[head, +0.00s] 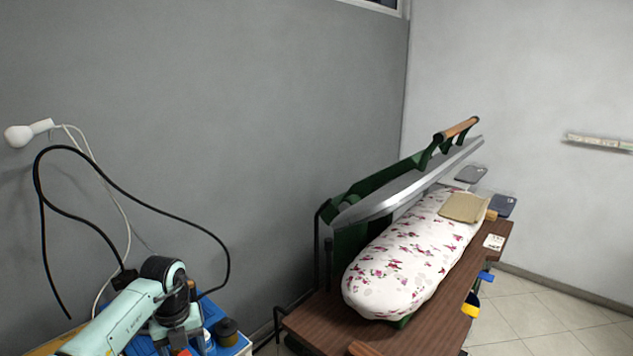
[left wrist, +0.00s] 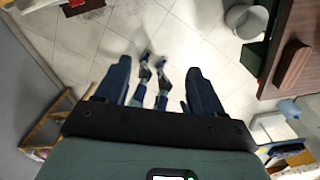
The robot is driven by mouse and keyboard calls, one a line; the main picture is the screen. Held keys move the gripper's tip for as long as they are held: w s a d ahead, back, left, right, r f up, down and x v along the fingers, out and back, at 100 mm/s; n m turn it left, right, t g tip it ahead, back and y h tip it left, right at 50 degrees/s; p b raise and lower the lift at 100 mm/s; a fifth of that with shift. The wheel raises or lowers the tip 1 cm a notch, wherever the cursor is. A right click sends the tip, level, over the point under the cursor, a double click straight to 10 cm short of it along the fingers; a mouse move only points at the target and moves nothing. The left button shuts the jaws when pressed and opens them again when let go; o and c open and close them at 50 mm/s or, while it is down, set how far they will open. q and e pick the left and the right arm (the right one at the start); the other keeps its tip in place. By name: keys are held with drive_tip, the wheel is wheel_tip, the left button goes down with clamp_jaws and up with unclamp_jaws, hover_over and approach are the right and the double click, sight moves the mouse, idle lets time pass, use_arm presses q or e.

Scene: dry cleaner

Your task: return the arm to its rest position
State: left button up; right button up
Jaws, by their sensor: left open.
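My left arm (head: 115,318), pale mint with dark joints, comes in at the bottom left of the head view. Its gripper fingers cannot be made out there. In the left wrist view my left gripper (left wrist: 160,75) has its two dark blue fingers spread apart with nothing held between them. Tiled floor shows below and beyond the fingers, with some small blue and dark parts that I cannot identify. My right gripper is not in view.
A pressing machine with a raised lid (head: 410,185) and a floral padded board (head: 400,262) stands on a brown table (head: 330,318). A tan folded cloth (head: 464,207) lies on the board. A black cable (head: 140,192) loops above my arm. A wooden frame (left wrist: 48,125) stands at left in the wrist view.

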use_arm(q)
drive_tip(key=w+a+f+m+t+y, duration=0.1)
drive_tip(key=w+a+f+m+y, duration=0.25)
drive_tip(key=f, duration=0.55)
drive_tip(key=a+f+m+t+y, duration=0.1)
drive_tip(key=a+f+m+y, duration=0.25)
drive_tip(key=f+m, duration=0.35)
drive_tip(key=s+d+f+m+t+h, duration=0.1)
drive_tip(key=d+f+m+t, duration=0.15)
drive_tip(key=f+m, duration=0.3)
drive_tip(key=s+d+f+m+t, duration=0.2)
drive_tip(key=d+f+m, duration=0.15)
drive_tip(key=f, duration=0.35)
drive_tip(key=s+d+f+m+g+h, duration=0.2)
drive_tip(key=s+d+f+m+h, duration=0.4)
drive_tip(key=s+d+f+m, duration=0.45)
drive_tip(key=s+d+f+m+g+h, duration=0.1)
drive_tip(key=s+d+m+g+h, duration=0.1)
drive_tip(key=s, duration=0.8)
drive_tip(key=s+d+f+m+g+h, duration=0.1)
drive_tip(key=s+d+m, duration=0.3)
drive_tip(key=s, duration=0.5)
drive_tip(key=shift+s+d+m+g+h, duration=0.3)
drive_tip(key=shift+s+m+g+h, duration=0.1)
drive_tip(key=shift+m+g, duration=0.45)
drive_tip(key=shift+w+f, duration=0.1)
drive_tip(key=c, duration=0.5)
drive_tip(key=shift+a, duration=0.15)
